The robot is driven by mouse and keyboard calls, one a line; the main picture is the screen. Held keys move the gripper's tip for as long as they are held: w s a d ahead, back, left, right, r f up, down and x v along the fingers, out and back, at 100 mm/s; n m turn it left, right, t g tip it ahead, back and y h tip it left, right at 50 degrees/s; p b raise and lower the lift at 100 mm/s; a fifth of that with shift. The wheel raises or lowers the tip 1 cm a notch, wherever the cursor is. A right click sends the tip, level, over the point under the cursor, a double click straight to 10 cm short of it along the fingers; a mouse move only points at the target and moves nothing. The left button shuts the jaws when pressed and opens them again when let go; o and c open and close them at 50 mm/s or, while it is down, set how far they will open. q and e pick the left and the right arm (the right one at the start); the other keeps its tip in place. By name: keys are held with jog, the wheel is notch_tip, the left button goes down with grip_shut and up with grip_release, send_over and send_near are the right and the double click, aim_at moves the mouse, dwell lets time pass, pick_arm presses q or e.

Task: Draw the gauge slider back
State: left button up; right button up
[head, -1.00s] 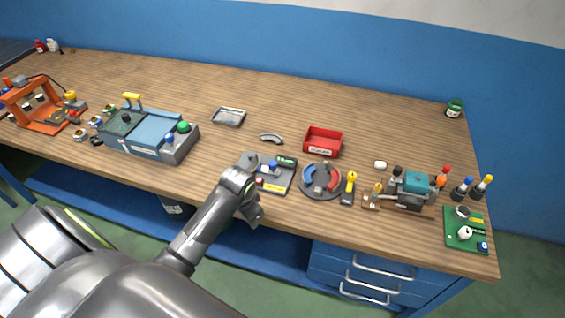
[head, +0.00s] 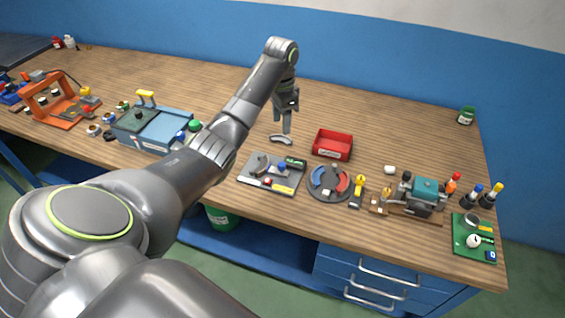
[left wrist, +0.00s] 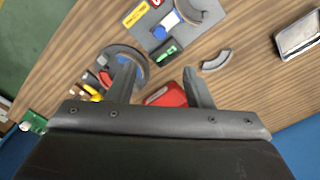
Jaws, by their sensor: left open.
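A grey gauge plate (head: 250,178) lies on the table, with a round grey part, a blue-topped part (head: 281,168), a green block (head: 296,162) and a yellow label. Which part is the slider is unclear. The plate also shows at the top of the left wrist view (left wrist: 152,37), with its blue-and-white part (left wrist: 165,26) near the green block. My left gripper (head: 285,124) is open and empty, pointing down beyond the plate near a loose grey curved piece (head: 281,139). In the left wrist view, the curved piece (left wrist: 216,61) lies right of the fingers. My right gripper is out of view.
A red tray (head: 333,145) stands right of the gripper. A round dial (head: 328,182) with blue and red pieces is right of the plate. A teal-topped machine (head: 425,190) is farther right; a blue-grey box (head: 155,130) is left. The back of the table is mostly clear.

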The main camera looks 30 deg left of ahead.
pick_arm(q)
jog(key=b, duration=1)
send_over(282, 164)
notch_tip(282, 164, down, 11)
jog(key=shift+f, duration=0.2)
jog(key=shift+f+p, duration=0.3)
jog(key=shift+f, duration=2.7)
grip_shut()
